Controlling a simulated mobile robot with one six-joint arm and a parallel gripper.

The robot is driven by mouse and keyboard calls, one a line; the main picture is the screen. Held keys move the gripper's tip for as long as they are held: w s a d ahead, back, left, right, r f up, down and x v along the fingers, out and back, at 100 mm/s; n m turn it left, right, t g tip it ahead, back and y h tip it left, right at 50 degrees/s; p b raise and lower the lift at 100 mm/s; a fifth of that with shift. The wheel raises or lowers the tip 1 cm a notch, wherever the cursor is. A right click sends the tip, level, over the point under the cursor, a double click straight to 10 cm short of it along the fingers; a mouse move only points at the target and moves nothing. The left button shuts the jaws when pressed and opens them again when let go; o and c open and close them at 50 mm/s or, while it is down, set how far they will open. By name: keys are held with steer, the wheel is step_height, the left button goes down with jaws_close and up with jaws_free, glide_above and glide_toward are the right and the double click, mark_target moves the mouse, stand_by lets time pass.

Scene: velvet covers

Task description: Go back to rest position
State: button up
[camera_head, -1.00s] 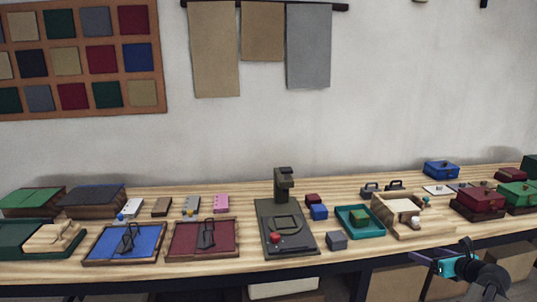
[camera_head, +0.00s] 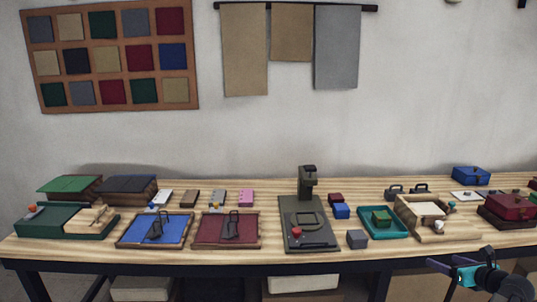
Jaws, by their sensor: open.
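My gripper (camera_head: 453,268) shows at the lower right, in front of the workbench's front edge and below its top. Its jaws are open, with nothing seen between them. The teal and dark parts of my arm run off toward the right edge. The wooden workbench (camera_head: 200,258) spans the whole view, and my gripper is apart from everything on it.
On the bench stand a blue tray (camera_head: 178,231), a red tray (camera_head: 250,231), a dark press (camera_head: 308,242), a teal tray (camera_head: 364,229) and a wooden fixture (camera_head: 404,222). Boxes (camera_head: 508,208) crowd the right end. Cartons (camera_head: 142,283) sit below the bench.

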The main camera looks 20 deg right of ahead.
steer(key=w+a+f+n+g+y, duration=0.1)
steer(key=w+a+f+n+y, duration=0.15)
steer(key=w+a+f, duration=0.55)
steer(key=w+a+f+n+y, duration=0.1)
steer(key=w+a+f+y, duration=0.25)
steer(key=w+a, duration=0.75)
steer(key=a+f+n+g+y, duration=0.1)
steer(key=a+f+n+g, duration=0.1)
steer(key=a+f, duration=0.6)
steer(key=a+f+n+g+y, duration=0.1)
steer(key=a+f+n, duration=0.15)
steer(key=a, duration=0.85)
steer(key=a+f+n+g+y, duration=0.1)
steer(key=a+f+g, duration=0.1)
steer(key=a+f, duration=0.6)
steer(key=s+a+f+n+g, duration=0.4)
steer(key=s+a+f+n, duration=0.3)
steer(key=a, duration=0.4)
steer(key=s+a+f+n+g, duration=0.3)
steer(key=s+a+f+n, duration=0.15)
steer(key=s+a, duration=0.55)
steer(key=s+a+f+n+g+h, duration=0.25)
steer(key=s+f+n, duration=0.25)
steer(key=s+n, duration=0.3)
steer(key=s+d+n+g+h, duration=0.2)
steer(key=s+d+n, duration=0.4)
steer(key=n, duration=0.4)
steer(key=shift+s+n+h, duration=0.25)
steer(key=shift+n+h, duration=0.1)
steer(key=shift+h, duration=0.2)
